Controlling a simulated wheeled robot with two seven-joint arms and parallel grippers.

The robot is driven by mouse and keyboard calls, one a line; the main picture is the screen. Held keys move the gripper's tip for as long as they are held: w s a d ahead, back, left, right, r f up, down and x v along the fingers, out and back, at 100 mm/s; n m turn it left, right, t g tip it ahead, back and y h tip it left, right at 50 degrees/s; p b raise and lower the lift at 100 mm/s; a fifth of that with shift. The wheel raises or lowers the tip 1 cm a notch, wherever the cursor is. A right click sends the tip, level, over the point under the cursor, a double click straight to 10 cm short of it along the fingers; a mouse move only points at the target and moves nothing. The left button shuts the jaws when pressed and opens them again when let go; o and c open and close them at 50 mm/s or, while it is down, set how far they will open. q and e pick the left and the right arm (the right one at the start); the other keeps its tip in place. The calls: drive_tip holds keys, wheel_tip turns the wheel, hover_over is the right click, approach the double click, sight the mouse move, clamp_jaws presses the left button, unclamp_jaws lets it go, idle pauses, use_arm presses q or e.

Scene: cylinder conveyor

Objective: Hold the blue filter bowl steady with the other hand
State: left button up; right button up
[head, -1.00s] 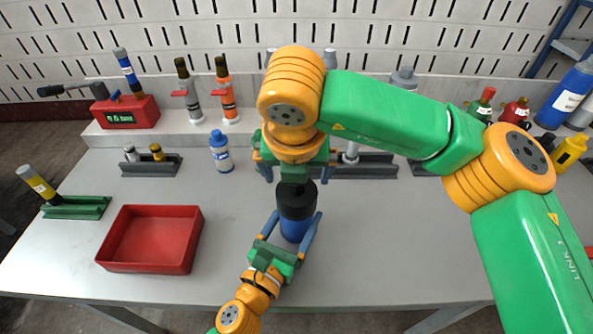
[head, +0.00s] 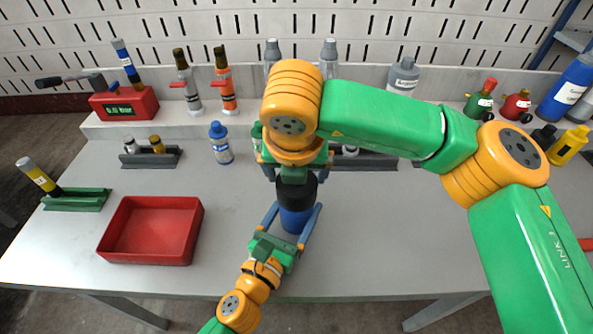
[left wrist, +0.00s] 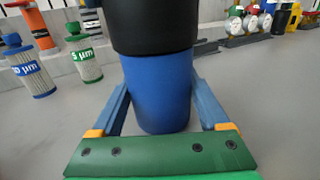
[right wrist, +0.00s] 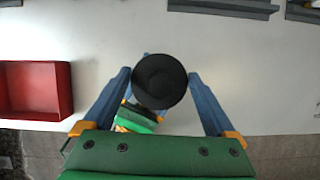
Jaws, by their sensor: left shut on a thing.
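The blue filter bowl (head: 296,217) stands upright on the grey table, with a black cap (head: 297,192) on top. In the left wrist view the blue bowl (left wrist: 160,90) sits between the two blue fingers. My left gripper (head: 296,224) is shut on the bowl from the front. My right gripper (head: 294,178) points down above the black cap, its fingers spread. In the right wrist view the round cap (right wrist: 160,80) lies between its open fingers, with small gaps beside them. In the head view my right arm hides part of the area behind the cap.
A red tray (head: 150,257) lies to the left. A blue-capped bottle (head: 221,145) stands behind it. A green holder (head: 76,201) with a yellow-and-black cylinder (head: 38,176) is at far left. More filters and bottles line the back shelf. The table's front right is clear.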

drive_tip(key=o, duration=1.2)
drive_tip(key=shift+r, duration=1.3)
drive_tip(key=shift+f, duration=1.3)
